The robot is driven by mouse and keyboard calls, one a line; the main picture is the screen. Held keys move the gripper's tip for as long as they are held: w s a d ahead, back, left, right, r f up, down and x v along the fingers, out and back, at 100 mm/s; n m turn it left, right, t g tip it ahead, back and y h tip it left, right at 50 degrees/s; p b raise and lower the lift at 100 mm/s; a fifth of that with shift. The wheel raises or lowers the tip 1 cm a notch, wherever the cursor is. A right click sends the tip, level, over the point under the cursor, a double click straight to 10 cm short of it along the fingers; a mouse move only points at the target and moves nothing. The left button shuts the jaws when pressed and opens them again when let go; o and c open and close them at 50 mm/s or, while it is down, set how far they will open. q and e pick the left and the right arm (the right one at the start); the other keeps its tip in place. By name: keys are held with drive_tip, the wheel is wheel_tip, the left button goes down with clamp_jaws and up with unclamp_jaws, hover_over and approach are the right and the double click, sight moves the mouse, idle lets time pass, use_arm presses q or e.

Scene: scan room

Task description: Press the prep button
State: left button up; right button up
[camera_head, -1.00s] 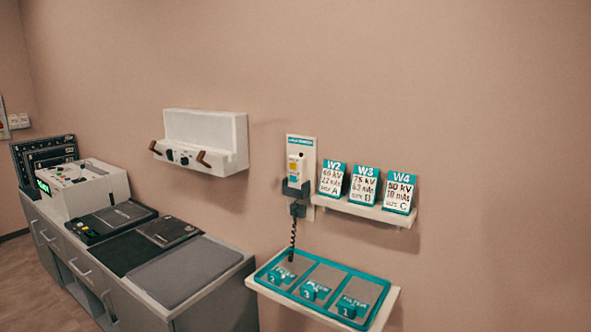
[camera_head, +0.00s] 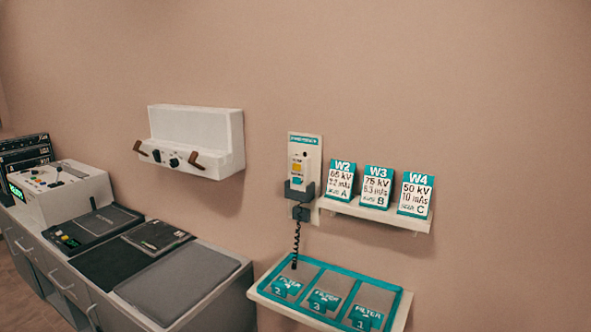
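A white console (camera_head: 62,190) with small coloured controls and a green display stands on the counter at the left. Neither of my grippers is in view.
A grey counter (camera_head: 225,283) runs along the wall at the left, with flat dark panels on it. A white wall box (camera_head: 200,140) has brown handles. Cards W2, W3 (camera_head: 376,187) and W4 stand on a small shelf. A teal-rimmed tray (camera_head: 395,300) below holds filters.

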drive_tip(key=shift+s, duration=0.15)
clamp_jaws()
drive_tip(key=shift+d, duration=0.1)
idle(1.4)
